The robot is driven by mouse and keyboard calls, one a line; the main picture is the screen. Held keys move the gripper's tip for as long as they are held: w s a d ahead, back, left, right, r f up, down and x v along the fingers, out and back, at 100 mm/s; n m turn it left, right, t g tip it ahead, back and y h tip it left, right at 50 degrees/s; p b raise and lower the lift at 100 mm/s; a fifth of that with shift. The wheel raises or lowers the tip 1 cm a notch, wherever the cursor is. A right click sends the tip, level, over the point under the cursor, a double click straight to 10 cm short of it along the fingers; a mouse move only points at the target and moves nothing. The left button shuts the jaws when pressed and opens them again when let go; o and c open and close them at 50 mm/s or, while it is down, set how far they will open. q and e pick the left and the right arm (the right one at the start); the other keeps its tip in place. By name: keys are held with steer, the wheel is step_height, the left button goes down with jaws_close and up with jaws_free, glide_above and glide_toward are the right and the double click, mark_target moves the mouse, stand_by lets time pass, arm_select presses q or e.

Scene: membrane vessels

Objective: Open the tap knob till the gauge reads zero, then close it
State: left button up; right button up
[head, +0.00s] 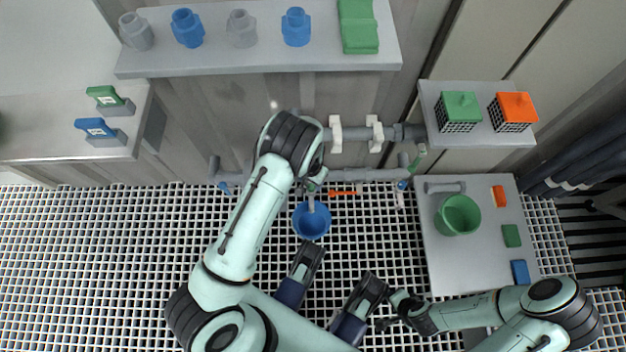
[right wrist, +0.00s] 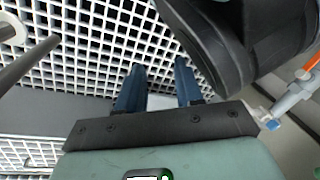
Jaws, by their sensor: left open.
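In the head view a grey pipe run (head: 362,175) crosses the middle, with an orange bar-like handle (head: 345,192) on it and a blue bucket (head: 311,222) below. I cannot tell which fitting is the tap knob, and no gauge dial can be read. My left arm reaches over the pipes. Its gripper (head: 316,181) is open at the pipe just above the bucket, partly hidden by the wrist; I cannot tell whether it touches a fitting. My right gripper shows in the right wrist view (right wrist: 157,82), its blue fingers apart and nothing between them.
Green and blue fittings (head: 402,185) sit at the pipe's right end. A side table (head: 440,275) holds a green bucket (head: 458,215) and small blocks. A shelf (head: 250,62) at the back bears several vessels. The grated floor (head: 110,250) is clear at left.

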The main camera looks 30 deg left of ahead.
mark_target(311, 186)
arm_select(q)
step_height(311, 186, down, 4)
steer(key=shift+f+b, duration=0.1)
steer(key=shift+b, duration=0.45)
arm_select(e)
steer(key=s+f, duration=0.1)
steer(key=s+f+g, duration=0.1)
steer(key=shift+s+d, duration=0.15)
steer(key=shift+s, duration=0.25)
arm_select(q)
steer(key=c, duration=1.1)
steer(key=shift+o, duration=0.2)
